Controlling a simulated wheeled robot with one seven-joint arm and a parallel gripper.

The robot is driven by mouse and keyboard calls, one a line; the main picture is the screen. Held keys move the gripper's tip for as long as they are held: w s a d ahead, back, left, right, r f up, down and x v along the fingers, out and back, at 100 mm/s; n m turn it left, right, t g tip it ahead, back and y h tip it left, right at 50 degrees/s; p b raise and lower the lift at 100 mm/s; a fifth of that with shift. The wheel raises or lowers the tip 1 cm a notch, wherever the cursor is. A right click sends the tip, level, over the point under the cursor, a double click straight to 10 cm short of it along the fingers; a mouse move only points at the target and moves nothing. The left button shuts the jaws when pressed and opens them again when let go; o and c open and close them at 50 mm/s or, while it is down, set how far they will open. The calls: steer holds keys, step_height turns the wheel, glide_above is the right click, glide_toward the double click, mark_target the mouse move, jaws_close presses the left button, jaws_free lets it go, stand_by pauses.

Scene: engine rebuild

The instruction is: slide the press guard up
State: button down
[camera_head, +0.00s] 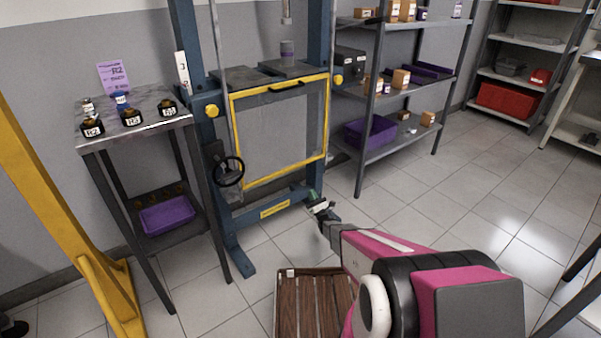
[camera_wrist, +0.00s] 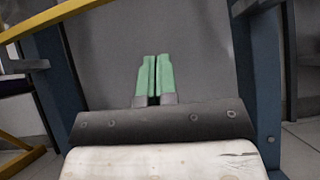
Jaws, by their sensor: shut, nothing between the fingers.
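The press guard (camera_head: 280,130) is a see-through panel in a yellow frame on the front of the blue press. It hangs below the level of the press bed, with a black handle (camera_head: 287,87) on its top rail. My gripper (camera_head: 314,196) is low, near the guard's lower right corner and well below the handle, with no visible grip on the guard. In the wrist view its green fingertips (camera_wrist: 152,78) are together and empty, between the press's two blue posts. A yellow bar (camera_wrist: 55,18) crosses the upper left there; I cannot tell if it is the guard's rail.
A black handwheel (camera_head: 229,171) is left of the guard. A small table (camera_head: 145,128) with labelled parts stands left of the press, a grey shelf (camera_head: 401,144) right. A wooden slatted pallet (camera_head: 315,305) lies in front; a yellow post (camera_head: 60,190) is far left.

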steer(key=w+a+r+n+y, duration=0.1)
steer(key=w+a+r, duration=0.3)
steer(key=r, duration=0.6)
steer(key=shift+w+a+r+n, duration=0.2)
steer(key=shift+w+n, duration=0.2)
steer(key=shift+w, duration=0.2)
